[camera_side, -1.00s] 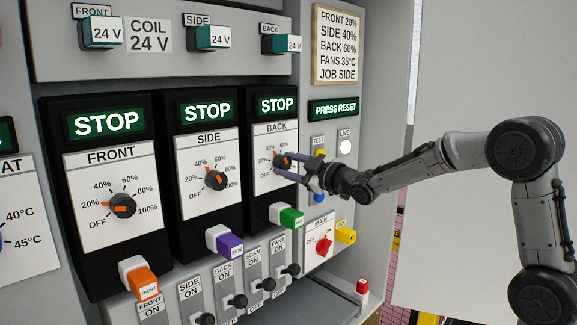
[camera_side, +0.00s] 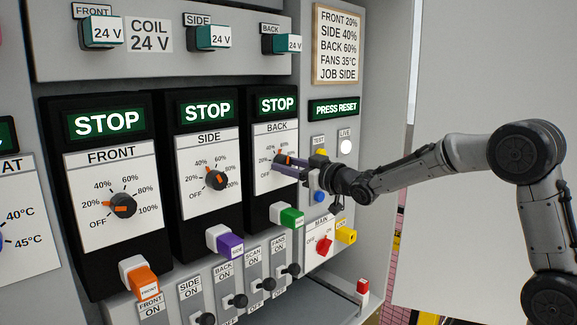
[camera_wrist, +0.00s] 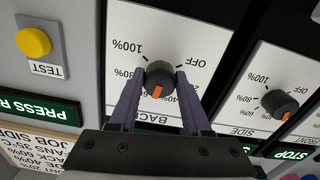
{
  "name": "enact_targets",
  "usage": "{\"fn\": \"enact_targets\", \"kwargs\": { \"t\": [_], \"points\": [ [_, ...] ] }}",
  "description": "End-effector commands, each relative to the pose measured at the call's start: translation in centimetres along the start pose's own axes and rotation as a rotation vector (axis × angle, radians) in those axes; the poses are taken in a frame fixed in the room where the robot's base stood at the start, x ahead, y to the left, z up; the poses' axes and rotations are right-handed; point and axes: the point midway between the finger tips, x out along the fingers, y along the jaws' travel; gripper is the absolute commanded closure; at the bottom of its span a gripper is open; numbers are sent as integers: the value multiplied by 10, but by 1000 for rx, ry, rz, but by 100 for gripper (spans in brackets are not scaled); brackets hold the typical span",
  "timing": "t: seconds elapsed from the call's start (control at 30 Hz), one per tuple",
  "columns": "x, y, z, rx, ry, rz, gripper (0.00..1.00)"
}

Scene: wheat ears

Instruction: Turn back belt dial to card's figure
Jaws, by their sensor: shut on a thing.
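The BACK dial (camera_side: 281,159) is a dark round knob with an orange pointer on the white BACK panel; it also shows in the wrist view (camera_wrist: 158,77). My gripper (camera_wrist: 161,73) is shut on the BACK dial, with one purple finger on each side of it. In the side view my gripper (camera_side: 289,164) reaches in from the right and partly covers the dial. The pointer stands roughly upright, pointing down in the upside-down wrist view, between the 40% and 80% marks. The 60% label is hidden in the wrist view. The card (camera_side: 338,44) reads BACK 60%.
The SIDE dial (camera_side: 215,180) is left of the BACK panel, and the FRONT dial (camera_side: 123,205) is farther left. Below the BACK dial juts a green plug (camera_side: 291,217). Yellow and blue buttons (camera_side: 319,197) sit close to my wrist. A PRESS RESET display (camera_side: 334,109) is above.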

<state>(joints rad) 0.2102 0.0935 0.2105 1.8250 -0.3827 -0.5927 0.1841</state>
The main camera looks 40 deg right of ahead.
Motion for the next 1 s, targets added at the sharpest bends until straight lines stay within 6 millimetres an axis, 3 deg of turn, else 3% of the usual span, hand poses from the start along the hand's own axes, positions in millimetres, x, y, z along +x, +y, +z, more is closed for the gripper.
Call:
{"fn": "enact_targets", "kwargs": {
  "t": [0.43, 1.0],
  "points": [
    [0, -1, 0, 263, -1, 0, 100],
    [0, -1, 0, 314, -2, 0, 100]
  ]
}}
